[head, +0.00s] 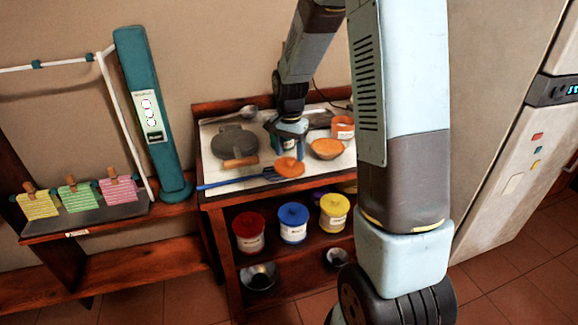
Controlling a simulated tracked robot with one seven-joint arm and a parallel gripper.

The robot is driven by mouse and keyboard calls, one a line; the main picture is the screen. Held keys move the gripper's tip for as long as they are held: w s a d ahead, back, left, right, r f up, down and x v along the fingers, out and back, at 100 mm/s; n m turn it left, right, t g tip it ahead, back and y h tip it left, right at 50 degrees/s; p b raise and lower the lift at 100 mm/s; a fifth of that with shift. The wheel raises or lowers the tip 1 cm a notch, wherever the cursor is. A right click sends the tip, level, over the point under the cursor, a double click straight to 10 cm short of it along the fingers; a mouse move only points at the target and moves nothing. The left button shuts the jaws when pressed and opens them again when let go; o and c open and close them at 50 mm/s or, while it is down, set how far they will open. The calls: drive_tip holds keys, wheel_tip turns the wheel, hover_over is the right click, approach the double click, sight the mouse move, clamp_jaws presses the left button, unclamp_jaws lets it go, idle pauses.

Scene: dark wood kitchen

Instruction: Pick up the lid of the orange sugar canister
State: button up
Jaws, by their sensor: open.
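The orange lid (289,168), a round disc with a knob, lies on the pale top of the small table. It is apart from the orange canister (343,131), which stands at the back right of the tabletop, partly hidden by my arm. My gripper (288,148) points down just behind the lid in the picture. It is open, and the lid is not between its fingers. I cannot tell its exact height above the tabletop.
A bowl with orange contents (326,149) stands right of my gripper. A dark press with a wooden handle (236,146) and a blue fork-like utensil (238,181) lie left. Red (249,233), blue (293,223) and yellow (334,212) canisters stand on the lower shelf.

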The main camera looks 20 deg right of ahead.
drive_tip(key=shift+f, duration=1)
drive_tip(key=c, duration=1.1)
drive_tip(key=shift+r, duration=0.1)
